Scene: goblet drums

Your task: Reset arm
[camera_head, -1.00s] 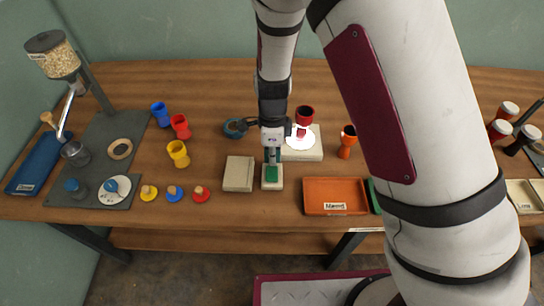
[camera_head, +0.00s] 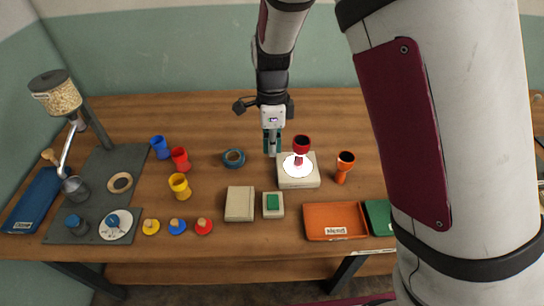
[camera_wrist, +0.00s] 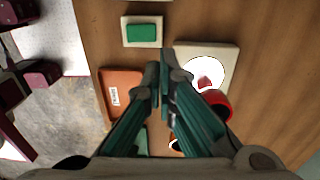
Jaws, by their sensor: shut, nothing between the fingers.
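My gripper (camera_head: 271,152) is shut and empty, held above the table just left of a beige box with a white disc. In the wrist view its two teal fingers (camera_wrist: 160,75) meet between the orange tray and that box. A green button on a pale base (camera_head: 273,204) lies nearer the table's front edge; it also shows at the top of the wrist view (camera_wrist: 142,32). No object is between the fingers.
A red goblet drum (camera_head: 301,145) stands on the white disc of the beige box (camera_head: 298,181). An orange drum (camera_head: 344,163) is to its right. Blue, red and yellow drums stand left. The orange tray (camera_head: 335,220) is at the front. Bare table lies behind.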

